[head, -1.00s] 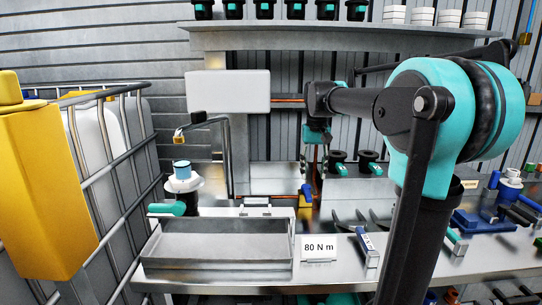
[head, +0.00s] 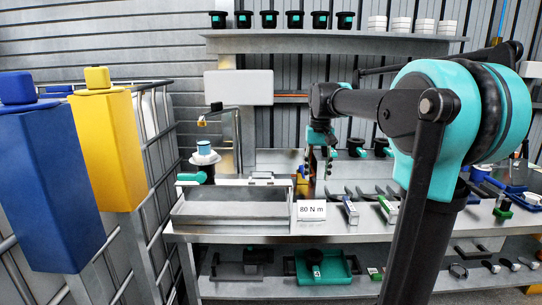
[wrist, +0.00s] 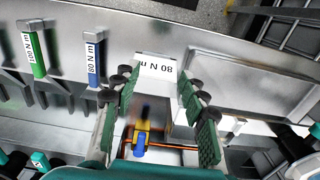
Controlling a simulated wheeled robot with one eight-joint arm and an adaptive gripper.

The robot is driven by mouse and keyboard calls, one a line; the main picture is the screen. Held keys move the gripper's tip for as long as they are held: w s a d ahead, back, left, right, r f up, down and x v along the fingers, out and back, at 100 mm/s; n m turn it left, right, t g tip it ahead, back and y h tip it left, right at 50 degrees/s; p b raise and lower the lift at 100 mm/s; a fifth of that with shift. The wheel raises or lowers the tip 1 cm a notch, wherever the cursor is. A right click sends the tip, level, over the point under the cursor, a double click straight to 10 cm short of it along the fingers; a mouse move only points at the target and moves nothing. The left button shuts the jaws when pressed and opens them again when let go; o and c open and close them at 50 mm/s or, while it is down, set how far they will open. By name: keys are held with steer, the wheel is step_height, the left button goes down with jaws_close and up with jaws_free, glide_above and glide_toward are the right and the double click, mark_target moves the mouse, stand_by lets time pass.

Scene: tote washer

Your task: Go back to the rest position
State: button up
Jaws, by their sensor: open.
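My gripper (head: 321,160) hangs from my bent arm in the head view, pointing down above the steel bench (head: 375,230). In the wrist view its two green-padded fingers (wrist: 158,92) are spread apart with nothing between them. Past the fingers, the wrist view shows the white "80 N m" card (wrist: 157,68) and a blue and yellow item (wrist: 141,142) below. The card also stands at the bench front in the head view (head: 311,210).
A shallow steel tray (head: 232,222) sits on the bench. A blue-handled tool (wrist: 94,66) and a green-handled tool (wrist: 34,55) lie beside the card. Yellow (head: 106,140) and blue (head: 47,180) containers stand at the left. A lower shelf (head: 230,289) holds parts.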

steer(key=s+d+f+t, duration=0.2)
steer(key=s+f, duration=0.9)
steer(key=f, duration=0.2)
steer(key=s+d+f+t, duration=0.2)
steer(key=s+f, duration=0.9)
steer(key=f, duration=0.2)
steer(key=shift+s+f, duration=0.3)
steer(key=shift+f, duration=0.05)
